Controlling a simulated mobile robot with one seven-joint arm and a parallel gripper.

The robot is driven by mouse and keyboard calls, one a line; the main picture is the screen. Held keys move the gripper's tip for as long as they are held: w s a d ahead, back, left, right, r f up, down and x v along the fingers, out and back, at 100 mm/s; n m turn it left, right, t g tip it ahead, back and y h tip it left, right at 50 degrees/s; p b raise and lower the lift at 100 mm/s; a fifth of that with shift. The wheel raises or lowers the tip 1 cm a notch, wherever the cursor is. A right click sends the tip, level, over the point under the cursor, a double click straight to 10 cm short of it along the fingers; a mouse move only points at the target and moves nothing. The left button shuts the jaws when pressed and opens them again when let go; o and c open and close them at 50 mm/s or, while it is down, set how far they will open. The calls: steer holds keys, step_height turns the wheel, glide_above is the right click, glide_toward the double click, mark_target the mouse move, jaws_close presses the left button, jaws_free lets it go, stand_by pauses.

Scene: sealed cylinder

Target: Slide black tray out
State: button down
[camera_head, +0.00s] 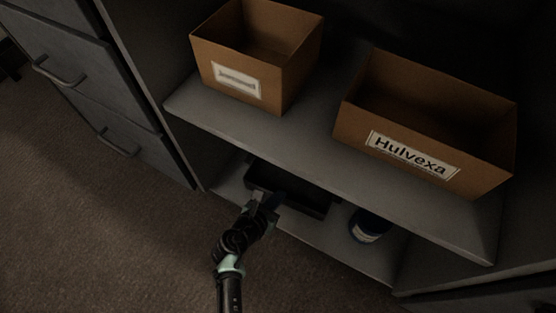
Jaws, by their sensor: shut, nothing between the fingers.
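The black tray (318,208) lies on the lower shelf, partly under the upper shelf and partly hidden by my arm. Something dark blue shows at my gripper, at the tray's near side; I cannot tell whether it is part of the gripper or a thing in the tray. My gripper (272,200) is at the tray's front edge, shut with nothing held. Whether its fingertips touch the tray is too dark and small to tell.
A blue cylinder (369,226) with a pale label stands right of the tray on the lower shelf (345,264). The upper shelf (300,152) overhangs the tray and bears two open brown boxes (240,88), (395,110). Grey drawers (85,80) stand at the left. The carpet in front is clear.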

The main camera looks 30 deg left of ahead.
steer(key=shift+f+b, duration=0.5)
steer(key=shift+f, duration=0.3)
steer(key=shift+s, duration=0.1)
steer(key=s+p, duration=0.2)
steer(key=s, duration=0.5)
steer(key=shift+a+p, duration=0.25)
steer(key=shift+p, duration=0.05)
steer(key=shift+w, duration=0.1)
stand_by(0.3)
